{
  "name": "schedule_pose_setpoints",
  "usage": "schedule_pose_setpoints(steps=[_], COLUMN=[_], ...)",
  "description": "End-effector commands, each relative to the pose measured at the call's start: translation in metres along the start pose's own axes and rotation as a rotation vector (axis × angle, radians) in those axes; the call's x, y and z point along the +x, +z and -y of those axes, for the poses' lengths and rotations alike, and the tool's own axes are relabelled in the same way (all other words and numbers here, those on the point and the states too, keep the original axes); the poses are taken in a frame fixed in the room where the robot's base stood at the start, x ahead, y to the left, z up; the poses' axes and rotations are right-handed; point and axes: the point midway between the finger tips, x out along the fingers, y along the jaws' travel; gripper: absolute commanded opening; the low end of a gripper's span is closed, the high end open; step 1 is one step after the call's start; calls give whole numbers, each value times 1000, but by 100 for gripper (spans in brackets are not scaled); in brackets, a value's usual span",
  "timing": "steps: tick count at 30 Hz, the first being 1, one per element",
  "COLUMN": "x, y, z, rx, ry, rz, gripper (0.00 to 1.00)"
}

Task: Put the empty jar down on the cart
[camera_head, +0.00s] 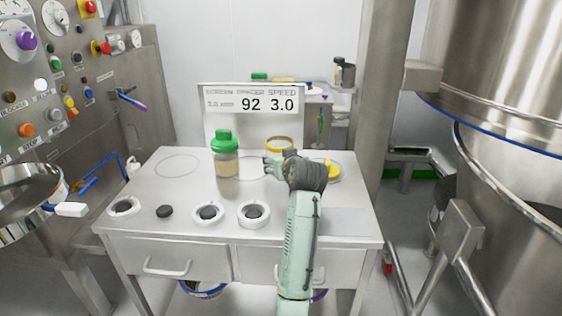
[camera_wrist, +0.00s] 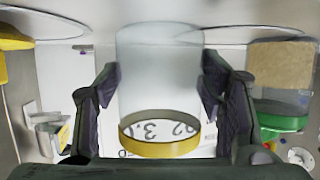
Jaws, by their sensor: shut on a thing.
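The empty jar is clear with a yellow rim (camera_head: 279,143), mostly hidden behind my gripper (camera_head: 272,166) in the head view. In the wrist view the clear jar (camera_wrist: 160,75) stands between the two dark fingers, which are shut on it, and no contents show. That view is upside down, with the yellow rim (camera_wrist: 160,146) low in the picture. The jar looks upright over the back middle of the steel cart (camera_head: 120,232), near a circle outline. I cannot tell whether its base touches the cart top.
A green-lidded jar (camera_head: 227,162) with tan contents stands left of my gripper. A yellow item (camera_head: 333,172) lies to the right. Several round fittings (camera_head: 208,214) line the front edge. A display (camera_head: 250,102) rises behind. The cart's back left is clear.

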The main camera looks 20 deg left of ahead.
Motion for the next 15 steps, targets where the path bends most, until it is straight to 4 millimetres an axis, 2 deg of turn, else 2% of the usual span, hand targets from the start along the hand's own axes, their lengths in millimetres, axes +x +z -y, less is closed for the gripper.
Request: schedule_pose_setpoints(steps=[1,2,11,15], x=[1,1,1,1], y=[2,3,2,2], z=[0,0,0,0], rx=[0,0,0,0], ry=[0,0,0,0], rz=[0,0,0,0], gripper=[1,63,83,83])
